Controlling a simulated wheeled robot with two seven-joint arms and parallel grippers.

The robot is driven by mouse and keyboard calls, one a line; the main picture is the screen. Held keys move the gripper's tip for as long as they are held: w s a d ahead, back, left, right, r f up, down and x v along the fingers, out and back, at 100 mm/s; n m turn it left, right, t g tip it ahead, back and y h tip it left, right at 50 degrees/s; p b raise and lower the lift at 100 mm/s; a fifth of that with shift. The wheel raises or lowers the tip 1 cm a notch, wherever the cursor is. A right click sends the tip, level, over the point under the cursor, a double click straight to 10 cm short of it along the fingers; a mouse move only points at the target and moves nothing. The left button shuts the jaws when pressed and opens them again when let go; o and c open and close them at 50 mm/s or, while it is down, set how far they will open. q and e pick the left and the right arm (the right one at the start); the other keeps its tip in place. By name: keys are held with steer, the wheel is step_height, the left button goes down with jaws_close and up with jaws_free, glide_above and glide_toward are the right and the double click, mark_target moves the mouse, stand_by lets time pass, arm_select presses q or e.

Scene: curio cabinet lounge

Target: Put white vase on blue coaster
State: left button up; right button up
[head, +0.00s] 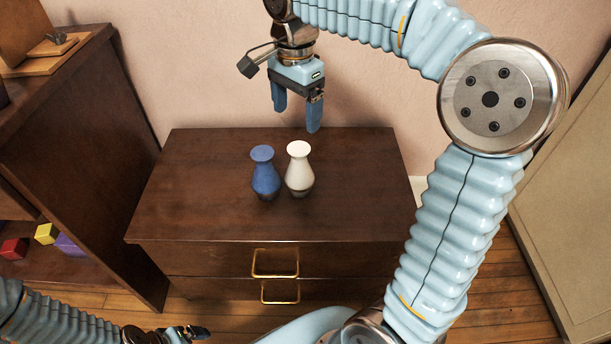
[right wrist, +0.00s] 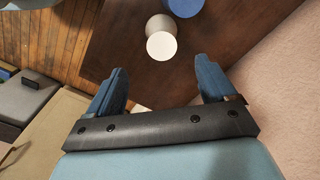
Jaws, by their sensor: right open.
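The white vase (head: 299,172) stands upright on the dark brown cabinet top, just right of a blue vase (head: 265,175). In the right wrist view the white vase (right wrist: 161,42) shows from above, beyond the fingertips, with the blue vase (right wrist: 184,6) at the top edge. No blue coaster can be made out in either view. My right gripper (head: 297,116) is open and empty, above and behind the vases, pointing down; its spread fingers also show in the right wrist view (right wrist: 160,70). My left gripper (head: 185,333) is low at the bottom edge, its jaws unclear.
The cabinet top (head: 210,210) is otherwise clear. The blue vase stands close beside the white one. A dark shelf unit (head: 80,130) rises at the left, with coloured blocks (head: 45,233) low inside. A wall is behind; a beige panel (head: 570,200) stands right.

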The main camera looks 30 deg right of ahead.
mark_target(299, 148)
step_height(299, 148, down, 8)
steer(key=shift+f+b, duration=0.1)
steer(key=shift+b, duration=0.8)
steer(key=f, duration=0.3)
steer(key=f+b, duration=0.1)
steer(key=f, duration=0.1)
steer(key=shift+w+d+f, duration=0.15)
steer(key=shift+d+f, duration=0.15)
jaws_close()
